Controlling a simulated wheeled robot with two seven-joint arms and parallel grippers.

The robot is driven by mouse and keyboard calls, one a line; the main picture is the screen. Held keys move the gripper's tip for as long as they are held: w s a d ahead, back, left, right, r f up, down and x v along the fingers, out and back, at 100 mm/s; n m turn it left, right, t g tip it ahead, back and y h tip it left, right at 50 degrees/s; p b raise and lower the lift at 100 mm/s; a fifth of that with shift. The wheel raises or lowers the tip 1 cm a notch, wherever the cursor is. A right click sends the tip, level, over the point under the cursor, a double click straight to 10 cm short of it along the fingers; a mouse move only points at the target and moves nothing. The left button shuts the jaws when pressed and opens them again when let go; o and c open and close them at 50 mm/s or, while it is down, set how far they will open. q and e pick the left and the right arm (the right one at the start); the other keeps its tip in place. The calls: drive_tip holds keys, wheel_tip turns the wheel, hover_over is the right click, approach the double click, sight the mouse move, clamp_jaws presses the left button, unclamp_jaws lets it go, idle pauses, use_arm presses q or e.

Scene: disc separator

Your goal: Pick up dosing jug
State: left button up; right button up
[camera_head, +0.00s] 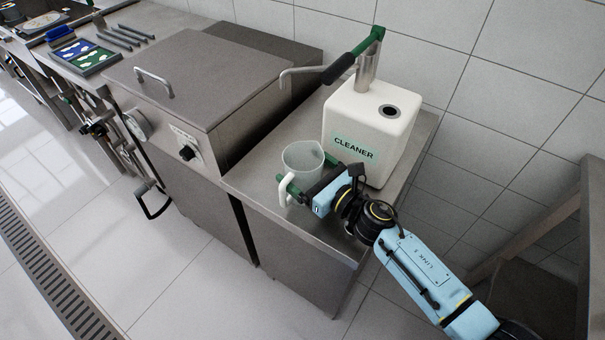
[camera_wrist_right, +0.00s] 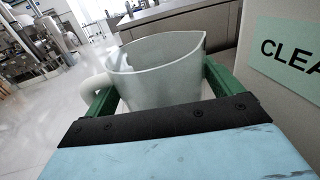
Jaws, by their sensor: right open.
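The dosing jug (camera_head: 302,158) is a pale translucent cup with a white handle, standing upright on the steel counter in front of the cleaner canister. My right gripper (camera_head: 303,170) reaches in from the right with its green fingers open. In the right wrist view the jug (camera_wrist_right: 158,72) sits between the two fingers of my right gripper (camera_wrist_right: 158,90), one finger on the handle side and one on the canister side. I cannot tell whether either finger touches it. My left gripper is not in view.
The white cleaner canister (camera_head: 369,125) with a green-handled pump stands close behind the jug. A steel lidded appliance (camera_head: 200,70) is to the left. The counter (camera_head: 305,222) has free room in front, ending at its front edge. A tiled wall rises behind.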

drive_tip(key=shift+c, duration=0.4)
drive_tip(key=c, duration=0.7)
drive_tip(key=shift+c, duration=0.2)
drive_tip(key=shift+r, duration=0.1)
